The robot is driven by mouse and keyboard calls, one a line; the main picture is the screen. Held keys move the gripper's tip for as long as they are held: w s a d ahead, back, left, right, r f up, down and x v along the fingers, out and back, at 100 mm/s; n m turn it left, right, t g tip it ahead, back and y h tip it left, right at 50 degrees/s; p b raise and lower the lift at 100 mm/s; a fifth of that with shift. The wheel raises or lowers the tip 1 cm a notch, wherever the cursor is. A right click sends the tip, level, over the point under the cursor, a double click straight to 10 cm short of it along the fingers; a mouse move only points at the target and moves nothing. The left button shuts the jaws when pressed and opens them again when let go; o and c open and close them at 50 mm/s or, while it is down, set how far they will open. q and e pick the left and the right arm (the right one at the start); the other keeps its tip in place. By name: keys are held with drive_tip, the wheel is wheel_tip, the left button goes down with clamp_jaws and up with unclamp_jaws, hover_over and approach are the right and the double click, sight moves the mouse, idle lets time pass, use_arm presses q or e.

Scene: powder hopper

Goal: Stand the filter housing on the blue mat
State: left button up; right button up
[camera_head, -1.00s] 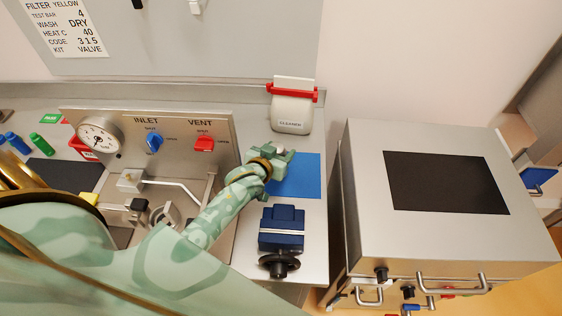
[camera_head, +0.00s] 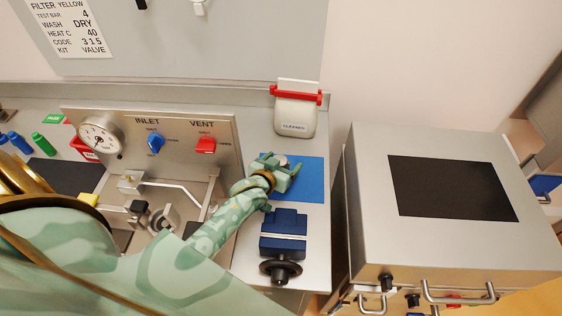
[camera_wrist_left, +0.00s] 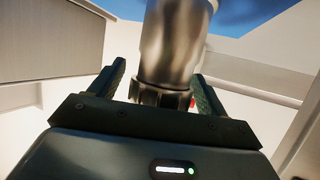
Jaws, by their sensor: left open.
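The blue mat (camera_head: 312,184) lies flat on the steel bench, partly hidden behind my left gripper (camera_head: 287,165). The filter housing shows in the wrist view as a shiny metal cylinder (camera_wrist_left: 175,45) with a dark ribbed collar near the jaws. My right gripper is not in view.
A blue vise (camera_head: 283,228) with a black handwheel stands just in front of the mat. A white cleaner container (camera_head: 295,115) with a red clip is behind it. The valve panel (camera_head: 180,180) is left; a large steel box (camera_head: 370,235) stands right, across a gap.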

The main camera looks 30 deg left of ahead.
use_arm(q)
drive_tip(key=shift+s+r, duration=0.15)
drive_tip(key=shift+r, duration=0.05)
drive_tip(key=p+v, duration=0.2)
drive_tip(key=v, duration=0.9)
drive_tip(key=shift+s+r+p, duration=0.2)
drive_tip(key=shift+s+p, duration=0.1)
